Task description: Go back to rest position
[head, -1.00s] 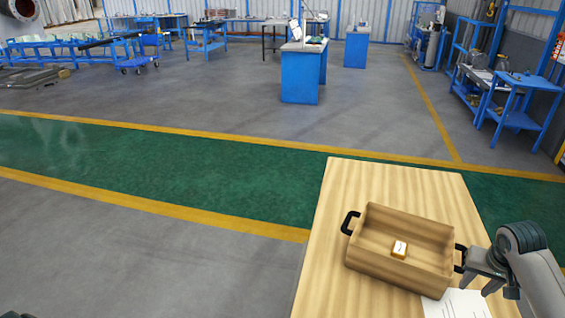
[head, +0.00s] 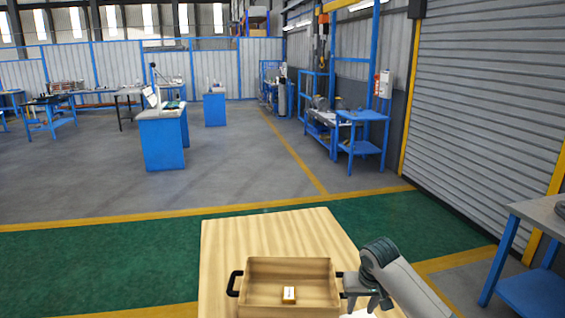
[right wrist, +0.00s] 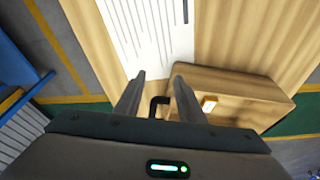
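A wooden tray (head: 262,264) with black handles stands on the wooden table (head: 222,238). A small white and tan box (head: 289,294) lies inside it, also visible in the right wrist view (right wrist: 209,104). My right gripper (head: 360,303) is at the tray's right side, by its right handle. In the right wrist view the gripper's fingers (right wrist: 157,88) are apart, with the black handle (right wrist: 158,102) showing between them. Nothing is clamped. My left gripper is not in view.
A white printed sheet (right wrist: 150,35) lies on the table beside the tray. A green floor lane (head: 100,258) with yellow borders runs behind the table. A blue-framed bench (head: 535,285) stands at right, before a roller shutter (head: 490,110). Blue workstations stand farther back.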

